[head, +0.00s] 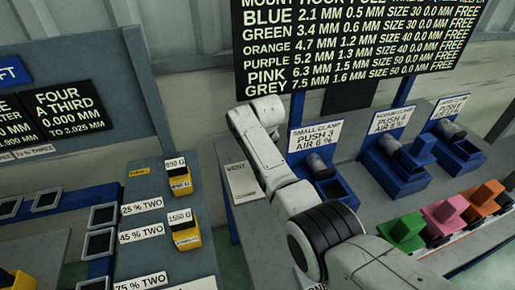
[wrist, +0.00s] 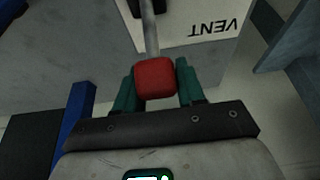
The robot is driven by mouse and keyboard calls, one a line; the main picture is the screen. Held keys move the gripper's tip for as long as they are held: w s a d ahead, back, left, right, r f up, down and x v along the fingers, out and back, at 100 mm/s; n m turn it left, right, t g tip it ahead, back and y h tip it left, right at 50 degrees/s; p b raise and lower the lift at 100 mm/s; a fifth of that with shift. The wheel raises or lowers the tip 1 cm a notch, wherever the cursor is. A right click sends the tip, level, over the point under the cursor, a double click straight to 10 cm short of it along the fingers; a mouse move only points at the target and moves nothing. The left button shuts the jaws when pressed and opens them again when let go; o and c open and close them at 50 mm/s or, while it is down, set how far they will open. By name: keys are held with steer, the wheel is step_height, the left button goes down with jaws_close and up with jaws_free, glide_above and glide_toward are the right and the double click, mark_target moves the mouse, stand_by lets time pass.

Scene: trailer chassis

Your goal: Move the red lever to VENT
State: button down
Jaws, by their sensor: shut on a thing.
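The red lever's square knob (wrist: 156,79) sits between the two green fingertips of my gripper (wrist: 157,86) in the wrist view, and the gripper is shut on it. The lever's grey rod (wrist: 150,32) runs from the knob up to the top of the picture. The VENT label (wrist: 213,27) shows upside down on a pale plate (wrist: 190,42) to the right of the rod. In the head view the VENT plate (head: 241,182) stands left of my arm; my gripper and the red knob are hidden there.
Blue clamp stations (head: 334,188) stand on the grey bench right of my arm. Green, pink and orange blocks (head: 402,232) line its front right. A panel with yellow weights (head: 186,234) is at the left. In the wrist view a blue post (wrist: 73,125) stands left of my gripper.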

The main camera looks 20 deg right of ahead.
steer(key=shift+f, duration=0.55)
steer(key=c, duration=1.1)
jaws_free()
steer(key=o, duration=0.3)
steer(key=shift+r, duration=0.15)
steer(key=shift+o, duration=0.2)
steer(key=shift+r, duration=0.15)
steer(key=shift+r, duration=0.3)
steer(key=v, duration=1)
steer(key=shift+s+f, duration=0.1)
